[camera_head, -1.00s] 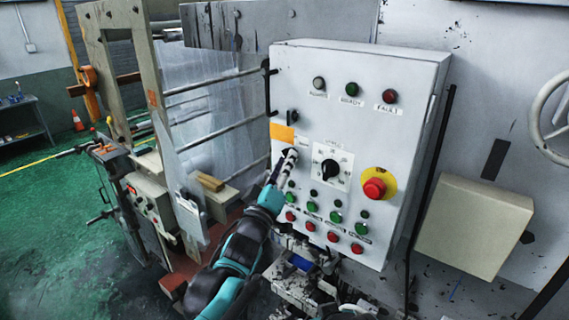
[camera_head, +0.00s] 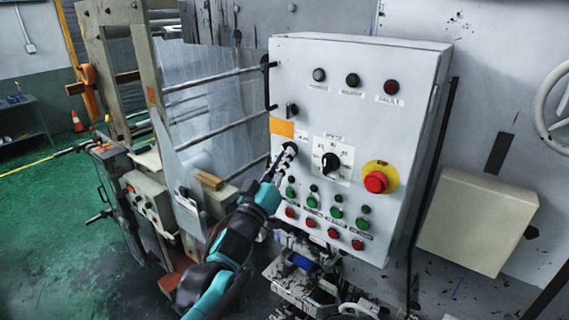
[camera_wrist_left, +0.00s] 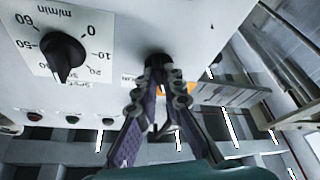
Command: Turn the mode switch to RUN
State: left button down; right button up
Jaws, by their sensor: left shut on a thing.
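The mode switch is a small black knob (camera_wrist_left: 157,60) on the face of the grey control box (camera_head: 335,62), left of the speed dial in the head view. My left gripper (camera_head: 286,157) reaches it from below left. In the left wrist view both fingertips (camera_wrist_left: 160,80) are closed around the knob, one on each side. The fingers hide most of the knob, so I cannot tell which position it points to. Small lettering beside it is only partly visible and not readable. My right gripper is not in view.
The black speed dial (camera_head: 331,163) sits just right of the switch. The red emergency button (camera_head: 376,181) is farther right. Green and red push buttons lie close below my fingers. Another black knob (camera_head: 292,110) is above. Rollers with film stand at left.

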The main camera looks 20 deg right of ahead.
pick_arm(q)
jog(key=shift+w+a+r+m+g+h+b, duration=0.2)
jog(key=shift+m+g+h, duration=0.95)
jog(key=shift+m, duration=2.3)
jog(key=shift+w+a+f+m+g+h+b, duration=0.1)
jog(key=shift+m+g+h+b, duration=0.35)
jog(key=shift+m+g, duration=2.15)
jog(key=shift+w+a+r+m+g+h+b, duration=0.15)
jog(key=shift+m+g+h, duration=0.65)
jog(key=shift+m, duration=3.55)
jog(key=shift+f, duration=0.15)
jog(key=c, duration=1.6)
grip_release()
jog(key=shift+c, duration=0.2)
jog(key=v, duration=1.2)
jog(key=shift+f, duration=0.25)
